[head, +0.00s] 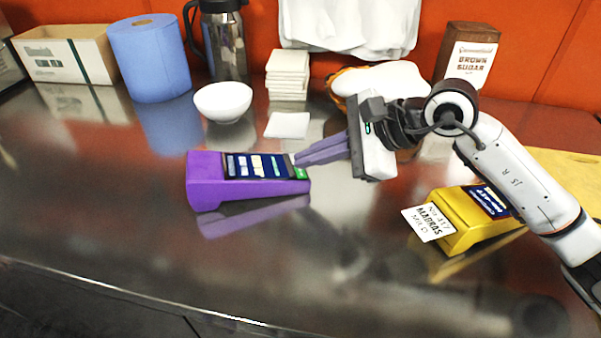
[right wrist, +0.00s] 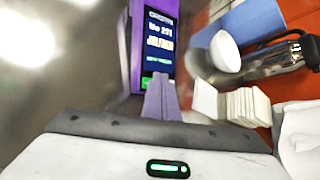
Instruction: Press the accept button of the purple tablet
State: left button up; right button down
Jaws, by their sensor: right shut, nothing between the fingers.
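The purple tablet (head: 206,182) sits on the steel counter, its dark screen tilted up with light text. A green button (head: 301,173) is at the right end of its screen. My right gripper (head: 298,160) is shut and empty, its purple-grey fingertips just beside and above the green button. In the right wrist view the tablet (right wrist: 136,50) shows ahead of the shut fingers (right wrist: 160,80), which overlap the lower part of the screen near the green area (right wrist: 147,82). I cannot tell whether the tips touch it. My left gripper is not in view.
A yellow device (head: 462,232) with a white paper slip (head: 428,222) stands to the right under my right arm. A white bowl (head: 223,100), blue roll (head: 150,58), white stacked squares (head: 288,75) and a jug (head: 221,40) stand behind. The front counter is clear.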

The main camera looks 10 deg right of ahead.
jog(key=shift+a+f+b, duration=0.1)
jog(key=shift+f+b, duration=0.3)
jog(key=shift+f, duration=0.05)
dwell(0.7)
jog(key=shift+r, duration=0.15)
jog(key=shift+r+p, duration=0.35)
jog(key=shift+r, duration=0.3)
jog(key=shift+d+r, duration=0.2)
jog(key=shift+r, duration=0.25)
jog(key=r+p, duration=0.1)
jog(key=r, duration=0.1)
jog(key=r+p, duration=0.1)
jog(key=r, duration=0.1)
jog(key=shift+d+p, duration=0.3)
dwell(0.6)
